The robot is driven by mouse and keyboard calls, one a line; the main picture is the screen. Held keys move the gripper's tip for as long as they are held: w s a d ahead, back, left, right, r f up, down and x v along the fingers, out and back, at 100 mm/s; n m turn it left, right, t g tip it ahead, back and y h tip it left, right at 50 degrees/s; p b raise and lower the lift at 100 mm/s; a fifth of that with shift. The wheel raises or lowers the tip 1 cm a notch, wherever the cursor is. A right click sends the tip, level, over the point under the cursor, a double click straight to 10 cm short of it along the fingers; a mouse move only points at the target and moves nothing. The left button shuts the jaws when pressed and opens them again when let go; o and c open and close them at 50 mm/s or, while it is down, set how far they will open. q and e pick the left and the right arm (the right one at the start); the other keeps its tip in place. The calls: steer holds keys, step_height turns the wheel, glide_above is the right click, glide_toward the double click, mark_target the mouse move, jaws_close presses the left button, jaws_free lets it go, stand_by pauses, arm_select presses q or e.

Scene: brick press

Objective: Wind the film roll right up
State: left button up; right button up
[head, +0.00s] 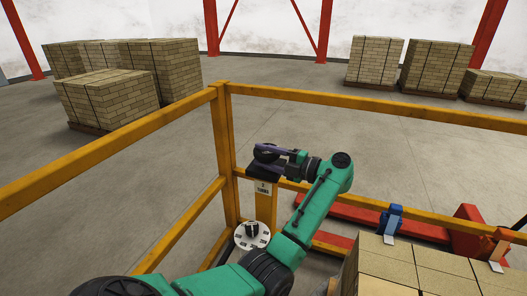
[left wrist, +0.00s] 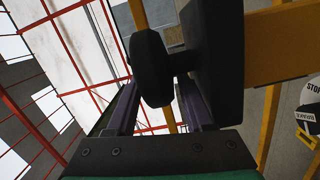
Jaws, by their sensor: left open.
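My left gripper (head: 270,154) is open at a black unit (head: 262,172) on top of a yellow post. In the left wrist view, a thick black round knob (left wrist: 150,68) stands out from a black block (left wrist: 208,50). The open purple fingers of my left gripper (left wrist: 156,84) lie on either side of the knob, which looks apart from at least the left finger. A white label (head: 263,188) under the unit appears to read "3 TURNS". I cannot make out film on a roll in either view. My right gripper is not in view.
A white dial with a black knob (head: 251,235) sits low on the post; a "STOP" and "BRAKE" marking (left wrist: 308,112) shows at right in the wrist view. Yellow rails (head: 370,106) surround the spot. A brick stack (head: 395,268) with blue (head: 391,219) and orange clamps stands at lower right.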

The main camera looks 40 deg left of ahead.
arm_select(q)
steer(key=shift+c, duration=0.4)
jaws_close()
steer(key=shift+s+a+r+m+t+p, duration=0.15)
steer(key=shift+m+t+p, duration=0.35)
steer(key=shift+t+p, duration=0.3)
steer(key=m+t+p, duration=0.2)
steer(key=t+p, duration=0.1)
steer(key=m+t+p, duration=0.2)
steer(key=t+p, duration=0.1)
steer(key=p, duration=0.1)
steer(key=a+m+t+p, duration=0.1)
steer(key=m+t+p, duration=0.1)
steer(key=p, duration=0.2)
steer(key=shift+r+t+h, duration=0.1)
steer(key=shift+t+h, duration=0.3)
steer(key=shift+f+m+t+h+p, duration=0.3)
steer(key=shift+m+t+p, duration=0.1)
steer(key=shift+t+p, duration=0.35)
steer(key=shift+w, duration=0.2)
steer(key=shift+o, duration=0.4)
jaws_free()
steer(key=shift+d, duration=0.1)
